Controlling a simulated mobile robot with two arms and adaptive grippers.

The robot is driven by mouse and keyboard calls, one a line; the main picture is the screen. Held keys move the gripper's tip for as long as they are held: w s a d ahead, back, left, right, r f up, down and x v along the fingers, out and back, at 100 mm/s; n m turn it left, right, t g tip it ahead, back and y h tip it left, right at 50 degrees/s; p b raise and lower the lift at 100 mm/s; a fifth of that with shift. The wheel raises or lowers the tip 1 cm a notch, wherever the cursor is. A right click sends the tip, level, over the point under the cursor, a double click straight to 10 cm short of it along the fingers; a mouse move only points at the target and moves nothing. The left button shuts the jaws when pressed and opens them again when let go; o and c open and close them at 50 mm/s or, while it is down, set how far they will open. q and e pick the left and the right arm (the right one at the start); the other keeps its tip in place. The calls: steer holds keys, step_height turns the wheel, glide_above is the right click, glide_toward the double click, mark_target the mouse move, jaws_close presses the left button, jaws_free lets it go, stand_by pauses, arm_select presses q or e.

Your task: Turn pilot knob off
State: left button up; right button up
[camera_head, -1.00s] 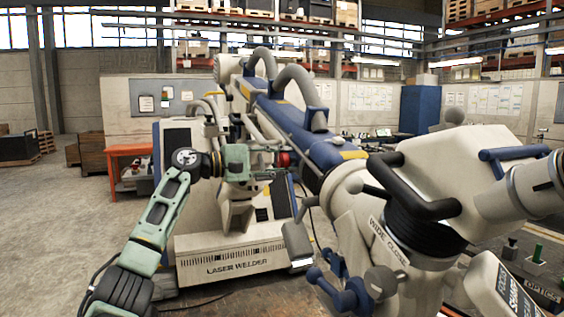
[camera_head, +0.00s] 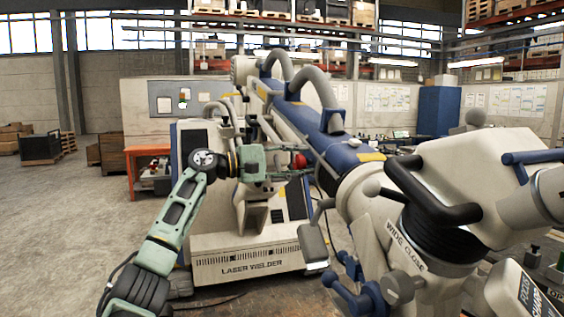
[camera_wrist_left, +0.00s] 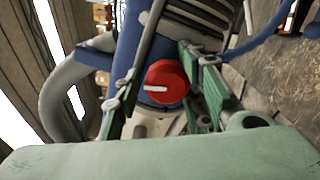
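The pilot knob is a round red knob (camera_wrist_left: 167,82) with a white pointer mark. In the left wrist view it lies between the two green fingers of my left gripper (camera_wrist_left: 160,100), which stand apart on either side of it. Whether the fingers touch it is unclear. In the head view the red knob (camera_head: 298,161) shows at the tip of my left gripper (camera_head: 285,162), in front of the blue and white machine arm. My right gripper is in neither view.
The laser welder cabinet (camera_head: 245,255) stands behind my left arm. A large white microscope head (camera_head: 470,175) with black and blue handles fills the right. An orange table (camera_head: 148,150) stands at the left.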

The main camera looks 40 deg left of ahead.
arm_select(q)
steer(key=shift+s+a+f, duration=0.3)
steer(key=shift+s+f, duration=0.15)
steer(key=shift+f, duration=0.15)
steer(key=r+v, duration=0.1)
steer(key=v, duration=1)
steer(key=shift+r, duration=0.15)
